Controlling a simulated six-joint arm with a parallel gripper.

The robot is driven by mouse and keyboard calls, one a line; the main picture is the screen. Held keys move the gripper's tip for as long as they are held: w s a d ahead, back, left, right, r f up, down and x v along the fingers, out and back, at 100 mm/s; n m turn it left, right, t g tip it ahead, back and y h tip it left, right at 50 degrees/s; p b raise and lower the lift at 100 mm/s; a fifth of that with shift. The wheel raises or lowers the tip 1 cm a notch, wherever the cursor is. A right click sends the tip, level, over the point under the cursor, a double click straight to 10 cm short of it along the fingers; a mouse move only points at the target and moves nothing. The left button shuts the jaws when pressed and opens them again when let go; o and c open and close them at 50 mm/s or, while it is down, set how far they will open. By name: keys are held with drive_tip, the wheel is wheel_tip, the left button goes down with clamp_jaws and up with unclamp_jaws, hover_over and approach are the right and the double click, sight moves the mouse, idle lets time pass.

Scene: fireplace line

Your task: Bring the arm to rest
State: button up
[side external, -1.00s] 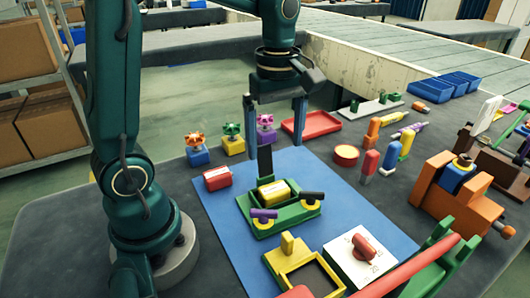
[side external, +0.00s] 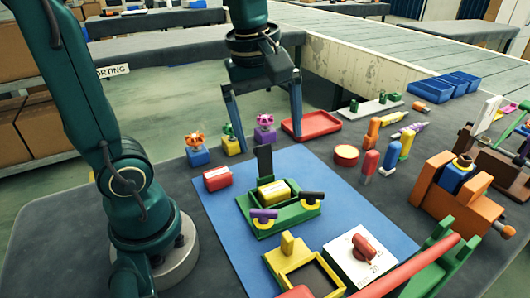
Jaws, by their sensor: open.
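My gripper (side external: 264,133) is open, pointing down, with its two fingers wide apart and nothing between them that it holds. It hangs above the back edge of the blue mat (side external: 226,228). The knobbed blocks stand behind or between the fingers in the picture. A green fixture (side external: 277,221) with a yellow block (side external: 273,191) in it and a dark upright plate (side external: 264,160) sits on the mat, in front of and below the fingers. My arm is raised and bent over the table.
A red block (side external: 217,178) lies at the mat's left. A red tray (side external: 305,126) is behind the gripper. A yellow frame (side external: 301,277), a white dial plate (side external: 361,256) and an orange vise (side external: 456,200) stand in front and to the right. Blue bins (side external: 450,84) are at back right.

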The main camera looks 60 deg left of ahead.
drive_tip(key=s+d+f+m+t, duration=0.1)
drive_tip(key=s+m, duration=0.2)
drive_tip(key=m, duration=0.4)
drive_tip(key=s+d+f+m+t, duration=0.1)
drive_tip(key=s+m+t, duration=0.1)
drive_tip(key=m, duration=0.6)
drive_tip(key=shift+s+d+t, duration=0.25)
drive_tip(key=shift+s+t, duration=0.05)
drive_tip(key=shift+s, duration=0.25)
